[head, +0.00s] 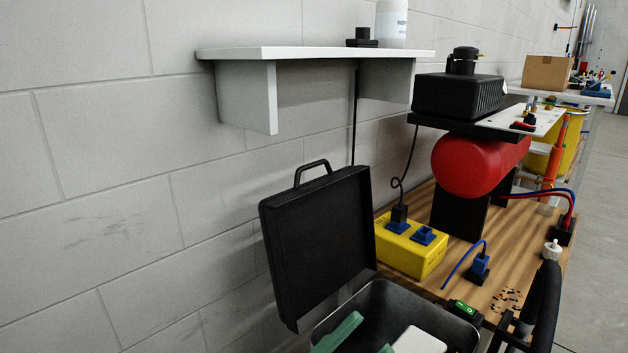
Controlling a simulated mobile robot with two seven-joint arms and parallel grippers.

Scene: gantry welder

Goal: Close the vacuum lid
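The vacuum has a black box-shaped lid (318,240) with a handle on its top edge. The lid stands open, nearly upright and close to the grey wall. The dark open vacuum body (386,304) is below and right of it, cut off by the bottom edge of the head view. My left gripper (372,332) shows as two teal fingers, spread apart in front of the opening, below the lid. I see nothing between the fingers, and contact with the vacuum cannot be told. My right gripper is not in view.
A white wall shelf (303,53) juts out above the lid. A wooden workbench (478,268) to the right holds a yellow power box (410,246) and a red tank (478,166). A thick black hose (543,310) curves at lower right. A pale panel (419,342) shows at the bottom.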

